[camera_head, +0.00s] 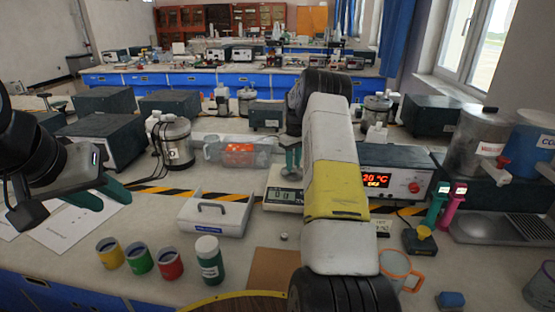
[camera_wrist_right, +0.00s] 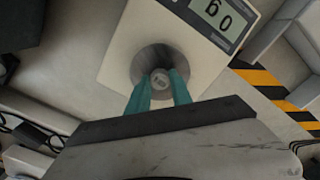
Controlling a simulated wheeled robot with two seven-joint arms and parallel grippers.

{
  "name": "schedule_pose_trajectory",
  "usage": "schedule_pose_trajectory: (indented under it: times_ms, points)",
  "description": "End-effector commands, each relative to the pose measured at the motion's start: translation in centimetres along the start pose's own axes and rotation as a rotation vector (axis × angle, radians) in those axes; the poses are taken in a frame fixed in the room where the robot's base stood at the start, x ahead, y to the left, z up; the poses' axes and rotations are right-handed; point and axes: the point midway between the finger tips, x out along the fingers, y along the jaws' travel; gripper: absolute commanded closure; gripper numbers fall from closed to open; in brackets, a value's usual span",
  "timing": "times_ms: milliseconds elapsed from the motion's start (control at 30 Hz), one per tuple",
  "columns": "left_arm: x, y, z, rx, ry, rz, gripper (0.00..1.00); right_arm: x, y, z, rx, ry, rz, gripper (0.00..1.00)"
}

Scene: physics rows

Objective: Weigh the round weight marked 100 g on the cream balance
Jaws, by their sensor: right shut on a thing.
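The cream balance (camera_head: 272,207) stands mid-table, partly hidden by my right arm. Its lit display is too small to read surely in the head view. In the right wrist view the balance (camera_wrist_right: 118,62) shows a round metal pan (camera_wrist_right: 150,58) and part of a display with digits. A small grey round weight (camera_wrist_right: 160,77) is between the teal fingertips of my right gripper (camera_wrist_right: 163,83), over the pan; its marking is not legible, and I cannot tell whether it touches the pan. The right gripper also shows in the head view (camera_head: 291,160). My left gripper (camera_head: 107,196) is open and empty at the left.
A small round metal piece (camera_head: 284,236) lies on the table before the balance. A white caddy (camera_head: 213,216) stands left of it, with several coloured cups and a green bottle (camera_head: 209,260) in front. A heater box (camera_head: 398,172) stands right.

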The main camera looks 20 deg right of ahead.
Motion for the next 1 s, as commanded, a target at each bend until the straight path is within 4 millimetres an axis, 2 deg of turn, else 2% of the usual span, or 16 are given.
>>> schedule_pose_trajectory:
  times_ms: [700, 733, 833, 1000]
  points:
    - [0.0, 0.0, 0.0, 0.0, 0.0, 0.0, 0.64, 0.78, 0.02, 0.01, 0.0, 0.0, 0.0, 1.0]
    - [0.0, 0.0, 0.0, 0.0, 0.0, 0.0, 0.64, 0.75, 0.02, 0.0, 0.0, 0.0, 0.0, 0.68]
    - [0.0, 0.0, 0.0, 0.0, 0.0, 0.0, 0.64, 0.75, 0.02, 0.01, 0.0, 0.0, 0.0, 0.48]
    - [0.0, 0.0, 0.0, 0.0, 0.0, 0.0, 0.64, 0.75, 0.02, 0.0, 0.0, 0.0, 0.0, 0.48]
